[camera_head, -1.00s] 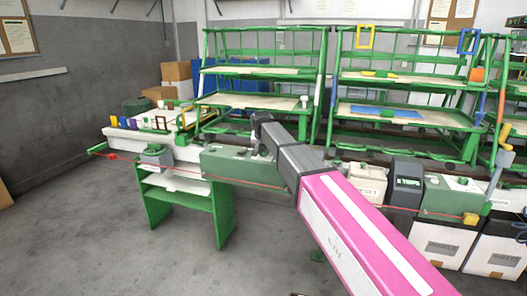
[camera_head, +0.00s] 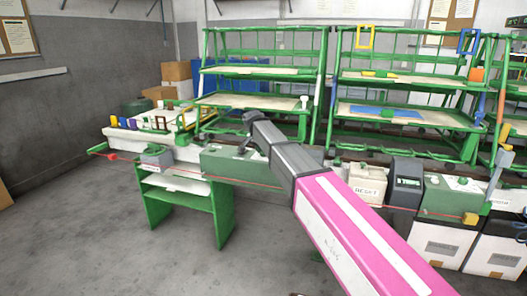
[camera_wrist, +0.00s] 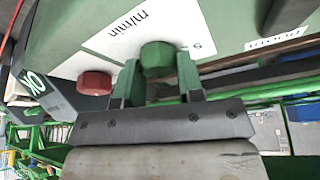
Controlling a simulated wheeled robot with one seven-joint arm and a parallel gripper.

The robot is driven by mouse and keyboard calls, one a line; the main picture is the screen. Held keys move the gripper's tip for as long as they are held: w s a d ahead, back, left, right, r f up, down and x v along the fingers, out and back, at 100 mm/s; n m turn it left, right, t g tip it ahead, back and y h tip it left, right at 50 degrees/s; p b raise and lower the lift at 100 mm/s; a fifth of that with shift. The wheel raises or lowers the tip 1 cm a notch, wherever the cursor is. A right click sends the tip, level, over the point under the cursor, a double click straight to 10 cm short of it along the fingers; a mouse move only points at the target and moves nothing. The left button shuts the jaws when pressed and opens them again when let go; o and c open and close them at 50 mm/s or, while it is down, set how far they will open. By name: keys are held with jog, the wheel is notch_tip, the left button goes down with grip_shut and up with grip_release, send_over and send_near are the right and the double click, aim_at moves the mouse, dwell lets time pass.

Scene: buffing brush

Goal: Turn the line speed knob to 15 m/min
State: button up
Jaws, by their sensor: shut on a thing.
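The line speed knob is the green knob (camera_wrist: 157,58) on a white plate marked "m/min" (camera_wrist: 128,24); a "5" shows near its right side. In the wrist view my gripper (camera_wrist: 160,78) has one finger on each side of the knob and is shut on it. No pointer on the knob can be made out. In the head view my gripper (camera_head: 245,140) is at the top of the green machine box (camera_head: 240,168); the knob is hidden there by my arm.
A red button (camera_wrist: 94,83) sits close left of the knob in the wrist view. A cream box marked RESET (camera_head: 367,190) and a dark display unit (camera_head: 405,183) stand to the right. Green shelf racks (camera_head: 262,72) stand behind. The floor in front is clear.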

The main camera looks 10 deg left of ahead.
dwell(0.3)
jog(key=o, duration=0.9)
jog(key=shift+r, duration=0.1)
jog(key=v, duration=1)
jog(key=shift+s+a+r, duration=0.1)
jog(key=shift+s+r, duration=0.05)
jog(key=shift+r, duration=0.15)
jog(key=shift+s, duration=0.1)
